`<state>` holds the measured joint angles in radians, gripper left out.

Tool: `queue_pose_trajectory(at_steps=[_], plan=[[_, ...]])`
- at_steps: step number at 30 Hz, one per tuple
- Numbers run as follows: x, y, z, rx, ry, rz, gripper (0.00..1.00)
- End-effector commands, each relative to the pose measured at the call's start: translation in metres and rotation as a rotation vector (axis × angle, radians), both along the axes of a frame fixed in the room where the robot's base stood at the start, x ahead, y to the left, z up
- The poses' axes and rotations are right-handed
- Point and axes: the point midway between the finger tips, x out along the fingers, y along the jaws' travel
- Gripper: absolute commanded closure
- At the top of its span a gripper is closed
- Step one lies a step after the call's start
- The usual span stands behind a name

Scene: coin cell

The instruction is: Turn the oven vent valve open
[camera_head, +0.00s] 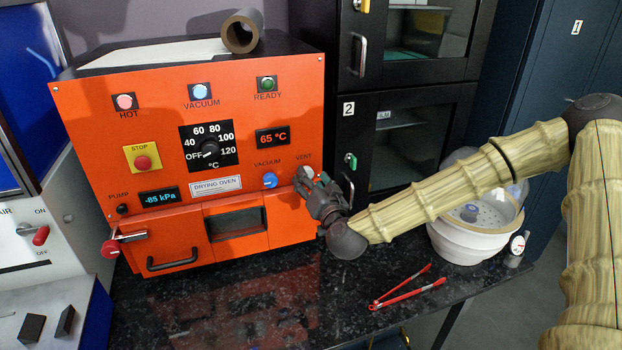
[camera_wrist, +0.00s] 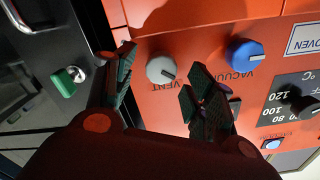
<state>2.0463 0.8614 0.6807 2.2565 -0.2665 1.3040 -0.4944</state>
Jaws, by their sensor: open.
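The orange drying oven (camera_head: 88,98) stands on the dark counter. Its grey vent knob (camera_head: 306,173) is at the right of the front panel, partly hidden by my gripper in the head view. In the wrist view the vent knob (camera_wrist: 161,69) shows between and just beyond my fingertips, with a dark pointer line toward its lower right edge. My gripper (camera_wrist: 158,84) is open and empty, with a finger on either side of the knob in the picture; I cannot tell whether either touches it. In the head view my gripper (camera_head: 312,183) is close to the panel.
The blue vacuum knob (camera_head: 270,180) sits left of the vent knob; it also shows in the wrist view (camera_wrist: 244,53). A black cabinet (camera_head: 408,108) stands right of the oven. Red tongs (camera_head: 405,291) and a white desiccator (camera_head: 470,240) are on the counter.

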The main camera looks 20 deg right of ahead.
Motion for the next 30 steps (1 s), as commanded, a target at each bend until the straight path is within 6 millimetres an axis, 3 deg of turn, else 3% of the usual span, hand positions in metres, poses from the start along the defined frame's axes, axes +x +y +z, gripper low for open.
queue_pose_trajectory(at_steps=[15, 21, 30], plan=[[-0.088, -0.004, -0.001, 0.001, 0.002, 0.001, 0.45], [-0.102, -0.004, 0.000, 0.001, 0.001, 0.000, 0.45], [-0.104, -0.005, -0.001, 0.001, 0.001, 0.000, 0.45]])
